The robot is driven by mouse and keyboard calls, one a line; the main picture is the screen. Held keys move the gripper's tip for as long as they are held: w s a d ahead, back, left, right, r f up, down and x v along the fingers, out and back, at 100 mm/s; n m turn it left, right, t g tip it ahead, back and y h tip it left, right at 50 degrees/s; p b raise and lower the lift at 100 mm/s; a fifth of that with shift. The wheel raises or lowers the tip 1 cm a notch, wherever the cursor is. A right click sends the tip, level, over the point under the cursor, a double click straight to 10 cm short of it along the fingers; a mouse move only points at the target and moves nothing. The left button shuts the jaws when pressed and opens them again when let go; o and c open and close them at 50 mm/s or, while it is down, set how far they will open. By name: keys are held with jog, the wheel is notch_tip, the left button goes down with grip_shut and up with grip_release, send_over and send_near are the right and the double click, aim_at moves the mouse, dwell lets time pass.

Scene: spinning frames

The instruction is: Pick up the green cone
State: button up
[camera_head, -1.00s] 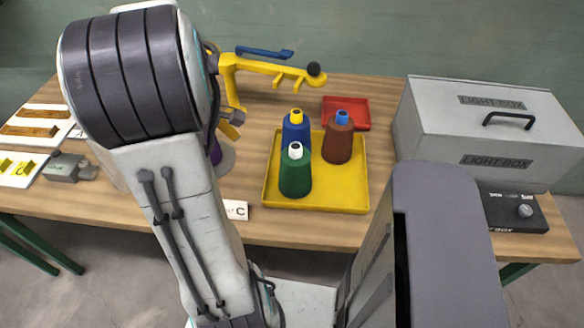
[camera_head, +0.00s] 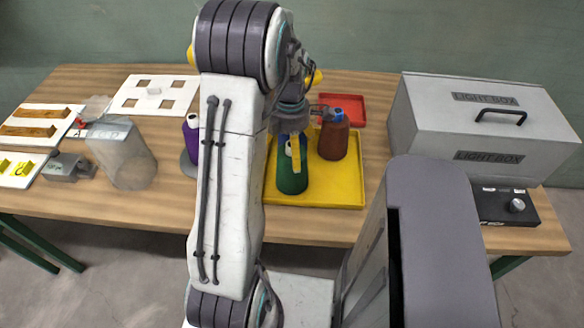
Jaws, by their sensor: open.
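The green cone (camera_head: 292,183) stands upright at the left front of the yellow tray (camera_head: 345,192). Its white tip is partly covered by my gripper. My gripper (camera_head: 301,140) is open, over and in front of the cone's upper part in this view; I cannot tell whether it touches the cone. The brown cone (camera_head: 334,142) with a blue tip stands at the right in the same tray, close beside the gripper. The blue cone behind the green one is hidden by my gripper and arm.
A red tray (camera_head: 350,104) lies behind the yellow one. The grey light box (camera_head: 485,130) and a black control box (camera_head: 506,207) are at the right. A purple cone (camera_head: 191,140) and a clear container (camera_head: 122,155) stand to the left. The yellow tray's right front is bare.

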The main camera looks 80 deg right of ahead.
jog(key=shift+s+d+f, duration=0.1)
jog(key=shift+d+f, duration=0.05)
jog(key=shift+f, duration=1)
jog(key=shift+s+d+f, duration=0.1)
jog(key=shift+f, duration=1)
jog(key=shift+c, duration=0.5)
jog(key=shift+r+p, duration=0.1)
jog(key=shift+p, duration=0.2)
jog(key=c, duration=1.2)
jog(key=shift+o, duration=0.2)
